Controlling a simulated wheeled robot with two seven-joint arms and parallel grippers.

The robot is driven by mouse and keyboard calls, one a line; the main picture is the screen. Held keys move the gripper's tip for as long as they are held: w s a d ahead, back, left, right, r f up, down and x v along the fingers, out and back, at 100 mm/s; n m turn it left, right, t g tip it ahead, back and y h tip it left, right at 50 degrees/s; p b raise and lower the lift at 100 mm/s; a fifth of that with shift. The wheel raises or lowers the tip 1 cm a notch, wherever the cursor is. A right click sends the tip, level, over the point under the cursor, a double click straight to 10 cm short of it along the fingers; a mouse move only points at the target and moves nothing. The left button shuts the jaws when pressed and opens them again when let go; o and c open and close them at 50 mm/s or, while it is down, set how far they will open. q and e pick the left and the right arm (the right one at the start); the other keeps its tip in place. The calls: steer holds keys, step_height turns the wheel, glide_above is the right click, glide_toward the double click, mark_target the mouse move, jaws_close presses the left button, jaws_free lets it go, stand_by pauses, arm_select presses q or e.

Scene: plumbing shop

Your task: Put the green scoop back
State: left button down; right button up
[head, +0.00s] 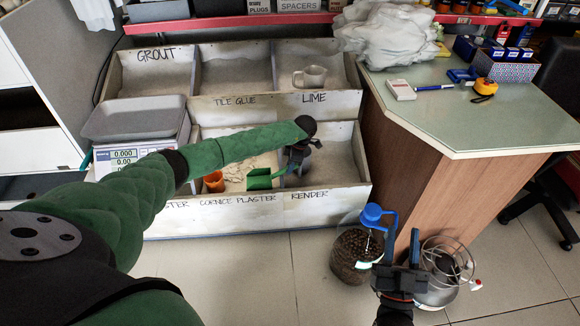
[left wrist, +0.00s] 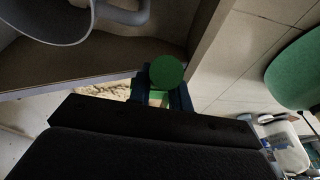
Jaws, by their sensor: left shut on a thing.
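The green scoop (head: 260,179) shows in the head view at the bin labelled CORNICE PLASTER (head: 240,201), its bowl to the left. My left gripper (head: 288,167) is shut on its handle, near the divider towards the RENDER bin. In the left wrist view the round green end of the handle (left wrist: 166,71) sits between the two dark fingers of my left gripper (left wrist: 160,95). Whether the bowl touches the pale powder is hard to tell. My right gripper (head: 402,245) is empty, its fingers apart, in front of the counter.
An orange scoop (head: 214,181) stands in the powder at the left. A pale scoop (head: 311,77) lies in the LIME bin.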

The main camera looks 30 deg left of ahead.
steer(key=shift+s+r, duration=0.1)
steer(key=shift+r, duration=0.05)
arm_select(q)
steer(key=shift+f, duration=0.1)
steer(key=c, duration=1.3)
jaws_free()
arm_select(e)
steer(key=shift+s+d+r, duration=0.1)
steer(key=shift+s+r, duration=0.1)
steer(key=shift+r, duration=0.6)
steer(key=shift+f, duration=0.15)
arm_select(q)
steer(key=shift+r+p, duration=0.3)
steer(key=shift+r, duration=0.2)
steer(key=p+v, duration=0.1)
steer(key=v, duration=1.1)
arm_select(e)
step_height(320, 180, down, 18)
steer(key=w+a+g+h, duration=0.1)
steer(key=g, duration=0.5)
steer(key=shift+a, duration=0.15)
